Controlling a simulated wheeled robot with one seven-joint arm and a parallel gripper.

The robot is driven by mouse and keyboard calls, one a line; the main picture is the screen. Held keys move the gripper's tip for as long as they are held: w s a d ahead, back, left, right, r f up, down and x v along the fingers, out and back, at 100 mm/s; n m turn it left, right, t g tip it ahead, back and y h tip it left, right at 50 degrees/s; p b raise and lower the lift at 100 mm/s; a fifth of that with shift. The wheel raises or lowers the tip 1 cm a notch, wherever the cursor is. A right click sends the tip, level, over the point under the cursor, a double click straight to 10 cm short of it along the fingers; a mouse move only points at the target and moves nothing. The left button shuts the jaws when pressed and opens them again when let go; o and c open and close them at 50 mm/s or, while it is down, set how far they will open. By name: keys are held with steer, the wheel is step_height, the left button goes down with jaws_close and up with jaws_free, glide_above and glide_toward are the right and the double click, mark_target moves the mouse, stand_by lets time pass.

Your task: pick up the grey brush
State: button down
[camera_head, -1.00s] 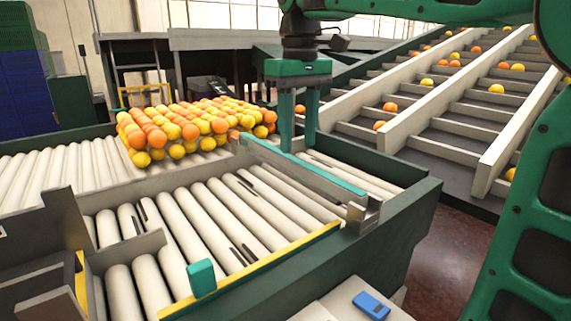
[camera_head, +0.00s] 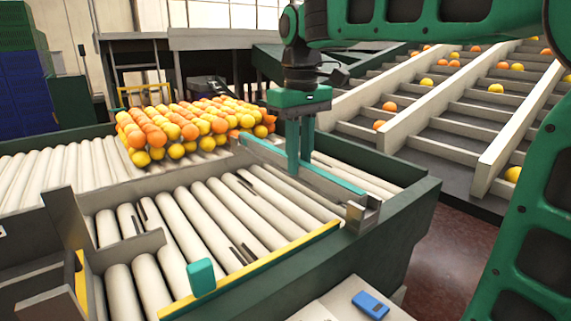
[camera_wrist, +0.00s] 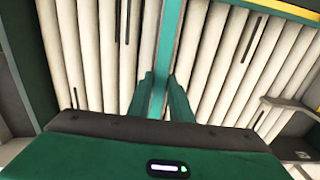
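I cannot make out a grey brush for certain in either view. My gripper (camera_head: 300,168) points down over the roller conveyor, at the divider rail with the teal top edge (camera_head: 342,184). In the wrist view my gripper (camera_wrist: 160,75) has its two green fingers apart, and the teal rail (camera_wrist: 171,28) runs in line with the gap between them. I see nothing held. I cannot tell whether the fingers touch the rail. A grey metal bracket (camera_head: 363,216) is at the rail's near end, to the right of the fingers.
Pale rollers (camera_head: 205,215) lie left of the rail. Piled oranges and yellow fruit (camera_head: 190,130) sit behind them. A yellow-edged side wall (camera_head: 265,262) carries a teal block (camera_head: 201,278). A blue object (camera_head: 370,305) lies on a white surface in front. A sloped fruit chute (camera_head: 450,125) stands right.

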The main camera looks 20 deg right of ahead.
steer(key=shift+r, duration=0.2)
step_height(320, 180, up, 4)
steer(key=shift+w+f, duration=0.1)
steer(key=s+a+r, duration=0.6)
steer(key=a+r, duration=0.1)
steer(key=a, duration=0.3)
steer(key=shift+s+d, duration=0.1)
